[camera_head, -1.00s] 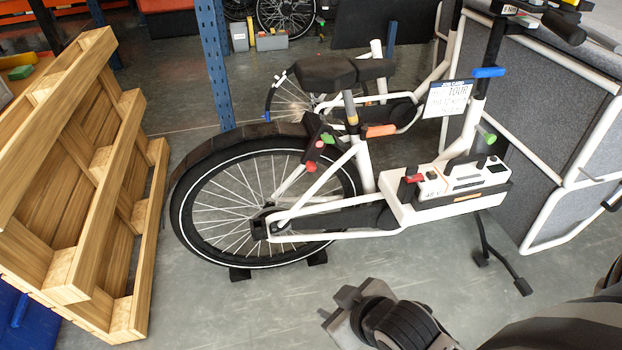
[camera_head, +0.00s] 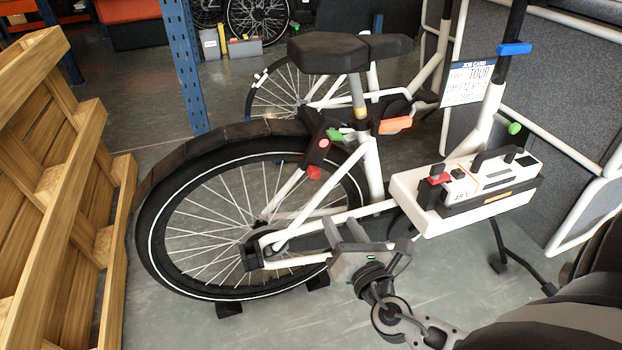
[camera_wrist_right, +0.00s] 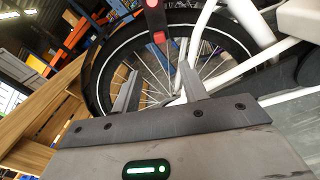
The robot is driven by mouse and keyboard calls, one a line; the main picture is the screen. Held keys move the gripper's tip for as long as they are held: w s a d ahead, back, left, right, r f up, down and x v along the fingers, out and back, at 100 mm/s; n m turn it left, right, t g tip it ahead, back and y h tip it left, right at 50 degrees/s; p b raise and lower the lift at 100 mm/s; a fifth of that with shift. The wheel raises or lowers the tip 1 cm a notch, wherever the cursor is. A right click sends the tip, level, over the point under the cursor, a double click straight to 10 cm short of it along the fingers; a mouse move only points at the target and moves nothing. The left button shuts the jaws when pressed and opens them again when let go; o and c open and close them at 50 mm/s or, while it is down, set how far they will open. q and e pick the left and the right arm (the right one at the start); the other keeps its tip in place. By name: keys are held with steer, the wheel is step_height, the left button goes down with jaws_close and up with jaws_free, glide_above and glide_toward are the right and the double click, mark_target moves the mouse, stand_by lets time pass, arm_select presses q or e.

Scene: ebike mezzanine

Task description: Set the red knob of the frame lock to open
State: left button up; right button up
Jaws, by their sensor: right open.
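A round pinkish-red spot and a green part sit higher on the lock. My right gripper (camera_head: 364,236) is open and empty, in front of the wheel's right side, below and to the right of the knob. In the right wrist view the knob (camera_wrist_right: 159,38) appears beyond the gap between the open fingers (camera_wrist_right: 160,85), apart from them. My left gripper is not in view.
A wooden pallet (camera_head: 65,180) leans at the left, close to the rear tyre (camera_head: 150,235). A blue post (camera_head: 184,65) stands behind the wheel. A white battery box with a red part (camera_head: 440,179) is on the bike to the right. Grey panels (camera_head: 590,150) stand at the right.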

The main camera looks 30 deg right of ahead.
mark_target(316, 177)
steer(key=x, duration=1.4)
steer(key=shift+d, duration=0.15)
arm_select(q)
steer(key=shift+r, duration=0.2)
arm_select(e)
steer(key=shift+w+d, duration=0.1)
steer(key=shift+w, duration=0.4)
